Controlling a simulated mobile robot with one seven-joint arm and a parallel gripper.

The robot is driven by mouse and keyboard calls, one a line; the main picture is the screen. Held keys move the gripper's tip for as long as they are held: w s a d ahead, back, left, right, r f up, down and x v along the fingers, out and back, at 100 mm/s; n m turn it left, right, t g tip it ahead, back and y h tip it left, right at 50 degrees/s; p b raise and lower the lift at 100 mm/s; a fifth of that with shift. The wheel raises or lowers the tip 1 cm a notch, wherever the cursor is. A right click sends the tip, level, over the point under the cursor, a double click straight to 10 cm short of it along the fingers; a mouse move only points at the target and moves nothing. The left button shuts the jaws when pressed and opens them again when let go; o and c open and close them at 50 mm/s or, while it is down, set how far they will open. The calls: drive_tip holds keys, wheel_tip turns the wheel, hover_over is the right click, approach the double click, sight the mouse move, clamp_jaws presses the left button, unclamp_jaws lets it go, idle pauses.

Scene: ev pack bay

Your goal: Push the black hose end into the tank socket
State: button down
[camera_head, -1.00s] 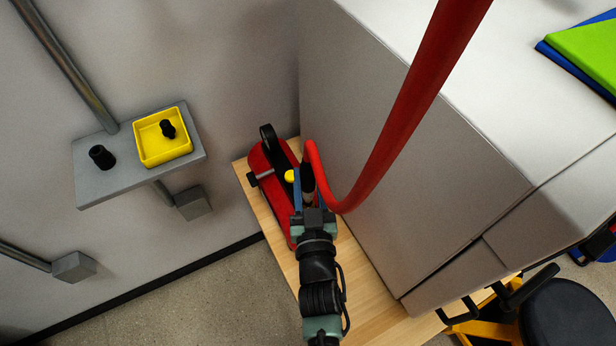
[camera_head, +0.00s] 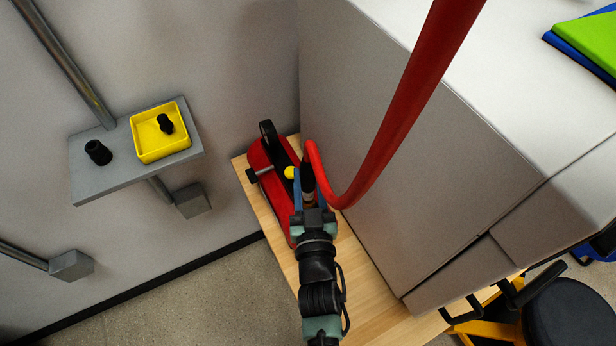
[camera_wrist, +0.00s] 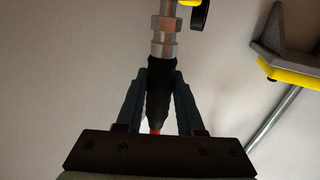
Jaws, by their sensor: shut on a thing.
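The red tank (camera_head: 262,178) with a black handle and a yellow knob (camera_head: 290,172) stands on a wooden surface. My gripper (camera_head: 308,197) is beside it, shut on the black hose end (camera_head: 308,177). In the wrist view, the hose end (camera_wrist: 160,88) is between both fingers, with a bit of red hose behind it. Its front meets a silver stepped fitting (camera_wrist: 165,38), the apparent tank socket, roughly in line with it. I cannot tell how deep the hose end sits, as the joint is partly hidden in the head view.
The thick red hose (camera_head: 405,95) loops up along a large grey cabinet (camera_head: 400,170) close on the right. A grey wall shelf (camera_head: 85,180) at left holds a yellow tray (camera_head: 157,150) and black plugs. A black-seated stool (camera_head: 575,310) is at lower right.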

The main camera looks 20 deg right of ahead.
drive_tip(key=shift+f+b, duration=0.65)
drive_tip(key=shift+f, duration=0.05)
drive_tip(key=shift+r, duration=0.1)
idle(0.5)
unclamp_jaws()
idle(0.4)
drive_tip(key=s+a+p, duration=0.2)
drive_tip(key=s, duration=0.9)
idle(0.7)
drive_tip(key=shift+c, duration=0.2)
drive_tip(key=shift+w, duration=0.1)
drive_tip(key=c, duration=0.6)
drive_tip(key=shift+o, duration=0.2)
